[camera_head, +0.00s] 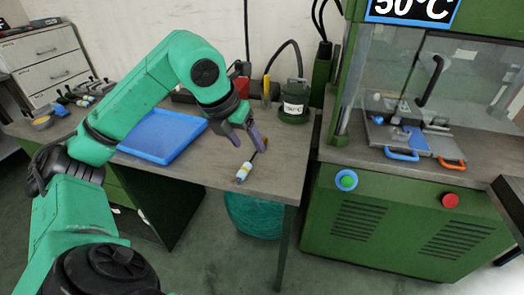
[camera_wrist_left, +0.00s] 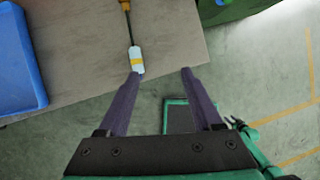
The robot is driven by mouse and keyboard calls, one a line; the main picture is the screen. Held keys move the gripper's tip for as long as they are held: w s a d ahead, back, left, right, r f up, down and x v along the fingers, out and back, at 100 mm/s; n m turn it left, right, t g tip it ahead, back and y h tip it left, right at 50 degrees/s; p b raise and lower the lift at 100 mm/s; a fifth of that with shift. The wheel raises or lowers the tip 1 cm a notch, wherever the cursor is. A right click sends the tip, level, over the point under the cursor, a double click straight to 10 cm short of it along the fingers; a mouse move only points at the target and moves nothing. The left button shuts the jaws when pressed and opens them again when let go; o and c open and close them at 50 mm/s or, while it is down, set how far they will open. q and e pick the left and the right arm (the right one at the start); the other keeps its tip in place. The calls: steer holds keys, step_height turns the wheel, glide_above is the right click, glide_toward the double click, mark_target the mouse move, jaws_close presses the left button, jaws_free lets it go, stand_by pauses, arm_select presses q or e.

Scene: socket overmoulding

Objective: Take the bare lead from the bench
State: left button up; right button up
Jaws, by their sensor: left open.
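A lead lies on the grey bench (camera_head: 206,172) near its front edge. It has a white and pale blue end with a yellow band (camera_head: 244,172), a thin black length and an orange end. In the left wrist view its banded end (camera_wrist_left: 136,60) shows just beyond the left-hand fingertip, with the black length running away from me. My left gripper (camera_head: 249,146) is open and empty above the bench, its purple fingers pointing down near the lead. In the left wrist view the gap between the fingertips (camera_wrist_left: 161,73) is right of the lead. My right gripper is not in view.
A blue tray (camera_head: 163,137) lies left of the lead. A green pot (camera_head: 294,105) stands at the back of the bench. Dark leads (camera_head: 82,93) lie at the far left. A green machine (camera_head: 395,205) with a glass-fronted chamber stands at the right. The bench's front edge is close.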

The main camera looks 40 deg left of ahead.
arm_select(q)
steer(key=a+n+y, duration=0.1)
steer(key=a+y, duration=0.1)
steer(key=a, duration=0.1)
steer(key=b, duration=0.2)
glide_toward(244, 168)
steer(key=shift+w+a+f+g, duration=0.15)
steer(key=shift+w+f+g, duration=0.05)
steer(key=shift+w+f, duration=0.25)
steer(key=shift+w+a+f+g, duration=0.15)
steer(key=shift+w+f+g, duration=0.05)
steer(key=shift+w+f, duration=0.25)
steer(key=x, duration=0.6)
steer(key=shift+w+f+b, duration=0.1)
steer(key=shift+f+b, duration=0.2)
steer(key=shift+f, duration=0.1)
jaws_close()
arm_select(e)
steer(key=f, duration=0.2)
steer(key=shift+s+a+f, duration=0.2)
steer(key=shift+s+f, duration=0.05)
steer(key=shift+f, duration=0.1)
